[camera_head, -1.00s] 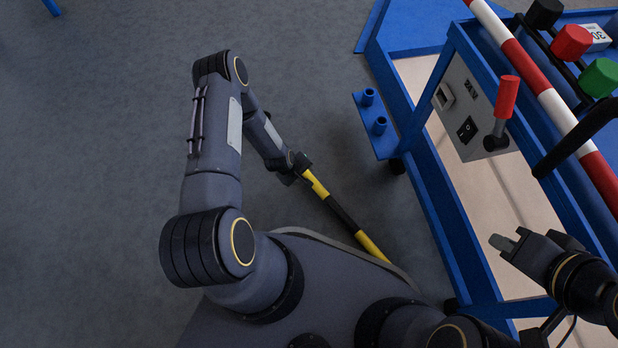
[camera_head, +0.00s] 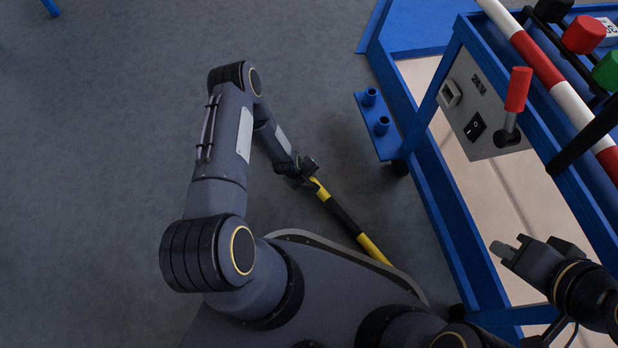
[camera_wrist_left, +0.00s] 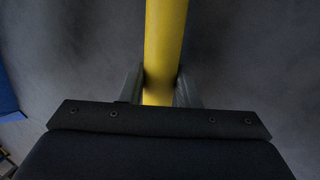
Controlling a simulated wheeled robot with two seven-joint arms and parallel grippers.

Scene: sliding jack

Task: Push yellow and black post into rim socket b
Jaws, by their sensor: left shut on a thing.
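The yellow and black post (camera_head: 345,216) is a long slim pole with yellow and black bands, left of the blue frame in the head view. My left gripper (camera_head: 312,181) is shut on its upper yellow part. The left wrist view shows the yellow post (camera_wrist_left: 163,50) between the two fingers (camera_wrist_left: 158,90). The post's lower end is hidden behind my base. Two blue ring-topped sockets (camera_head: 370,97) (camera_head: 382,125) stand on a blue side plate (camera_head: 376,142), up and right of the left gripper; I cannot read which is b. My right gripper (camera_head: 510,245) is at the lower right, touching nothing.
A blue framed cart (camera_head: 437,185) fills the right side. It carries a grey switch panel (camera_head: 478,115), a red-handled lever (camera_head: 518,90), a red and white bar (camera_head: 535,55) and coloured knobs (camera_head: 583,35). Grey floor on the left is free.

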